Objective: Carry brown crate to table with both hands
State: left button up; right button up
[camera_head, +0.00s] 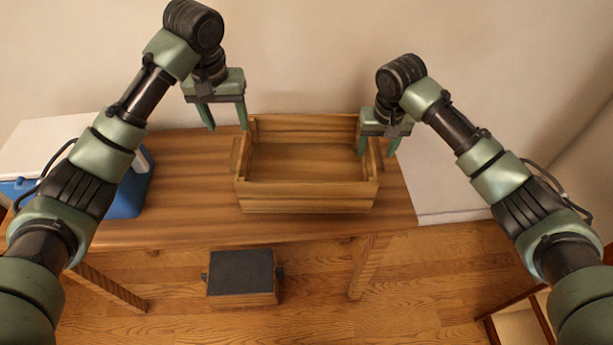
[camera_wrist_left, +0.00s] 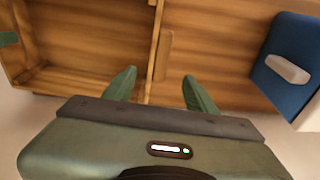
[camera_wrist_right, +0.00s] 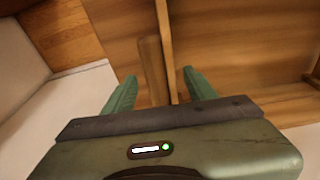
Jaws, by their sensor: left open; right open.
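The brown crate (camera_head: 306,196) is an empty, open wooden box standing upright on the wooden table (camera_head: 190,185), with a handle on each short side. My left gripper (camera_head: 227,124) is open above the crate's left end. In the left wrist view the crate's side wall and handle (camera_wrist_left: 165,55) show between its fingers. My right gripper (camera_head: 377,153) is open at the crate's right end. In the right wrist view the side wall and handle (camera_wrist_right: 152,68) lie between its fingertips. I cannot tell whether either gripper touches the crate.
A blue cooler box with a white lid (camera_head: 128,200) stands on the table's left end, partly hidden by my left arm. A small dark-topped box (camera_head: 242,270) is on the floor by the table. Wooden furniture (camera_head: 518,322) shows at the lower right. A wall stands behind the table.

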jog(key=shift+r, duration=0.15)
pick_arm(q)
jog(key=shift+r, duration=0.65)
pick_arm(e)
notch_tip(320, 180, up, 12)
jog(key=s, duration=0.1)
jog(key=shift+s+f, duration=0.2)
jog(key=shift+s, duration=0.15)
pick_arm(q)
jog(key=shift+s+f, duration=0.1)
jog(key=shift+s, duration=0.05)
pick_arm(e)
jog(key=shift+f, duration=0.1)
